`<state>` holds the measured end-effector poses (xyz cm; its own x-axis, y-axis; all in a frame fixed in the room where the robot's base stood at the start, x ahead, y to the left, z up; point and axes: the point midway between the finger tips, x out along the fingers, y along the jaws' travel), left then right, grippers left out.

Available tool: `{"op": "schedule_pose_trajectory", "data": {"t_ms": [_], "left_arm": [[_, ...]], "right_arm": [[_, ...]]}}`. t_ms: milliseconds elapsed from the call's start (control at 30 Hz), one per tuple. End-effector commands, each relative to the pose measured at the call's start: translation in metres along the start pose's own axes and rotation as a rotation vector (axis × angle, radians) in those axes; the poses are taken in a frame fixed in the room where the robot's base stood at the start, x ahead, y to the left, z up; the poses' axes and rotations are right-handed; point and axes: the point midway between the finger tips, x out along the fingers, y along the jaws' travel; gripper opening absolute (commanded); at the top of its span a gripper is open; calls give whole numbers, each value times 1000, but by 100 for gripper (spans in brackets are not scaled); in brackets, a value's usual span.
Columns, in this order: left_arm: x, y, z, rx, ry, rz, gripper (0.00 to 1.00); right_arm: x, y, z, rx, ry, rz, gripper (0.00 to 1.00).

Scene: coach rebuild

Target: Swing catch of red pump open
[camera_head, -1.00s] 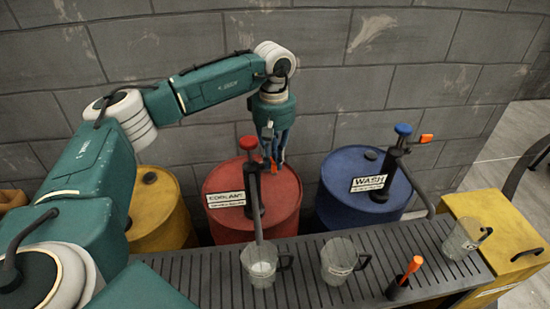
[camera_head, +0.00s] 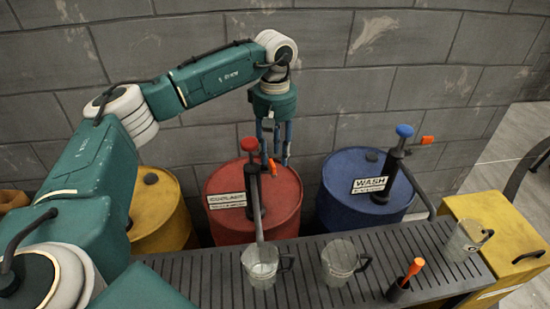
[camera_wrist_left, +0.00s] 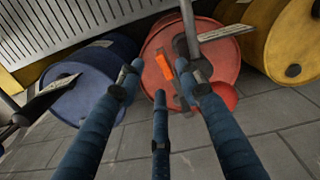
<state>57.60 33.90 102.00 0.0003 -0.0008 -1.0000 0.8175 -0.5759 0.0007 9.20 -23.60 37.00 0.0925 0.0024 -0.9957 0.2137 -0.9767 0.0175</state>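The red pump has a red knob (camera_head: 249,144) and a dark post on top of the red drum (camera_head: 226,226). Its orange catch (camera_head: 272,166) is beside the post, slanting. In the left wrist view the orange catch (camera_wrist_left: 164,67) lies just beyond my fingertips, and the red knob (camera_wrist_left: 226,95) is partly behind a finger. My left gripper (camera_head: 275,161) points down above the catch, its fingers spread with nothing between them. It also shows in the left wrist view (camera_wrist_left: 161,88). Whether a finger touches the catch I cannot tell. My right gripper is not in view.
A blue drum (camera_head: 345,205) with a blue-knobbed pump stands right, a yellow drum (camera_head: 162,215) left. A slatted bench (camera_head: 310,285) in front bears clear jugs (camera_head: 340,262) and an orange-handled tool (camera_head: 413,268). A block wall stands close behind.

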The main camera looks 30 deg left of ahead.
Motion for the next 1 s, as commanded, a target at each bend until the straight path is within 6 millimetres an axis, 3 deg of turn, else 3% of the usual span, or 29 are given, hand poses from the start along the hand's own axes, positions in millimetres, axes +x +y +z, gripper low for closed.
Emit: {"op": "schedule_pose_trajectory", "data": {"t_ms": [200, 400, 600, 1000], "left_arm": [[-50, 1, -1, -1, 2, 5, 35], [-82, 1, 0, 0, 1, 4, 35], [-94, 0, 0, 0, 0, 1, 35], [-94, 0, 0, 0, 1, 1, 35]], "right_arm": [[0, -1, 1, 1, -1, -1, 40], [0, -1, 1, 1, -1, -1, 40], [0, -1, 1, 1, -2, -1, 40], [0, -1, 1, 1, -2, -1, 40]]}}
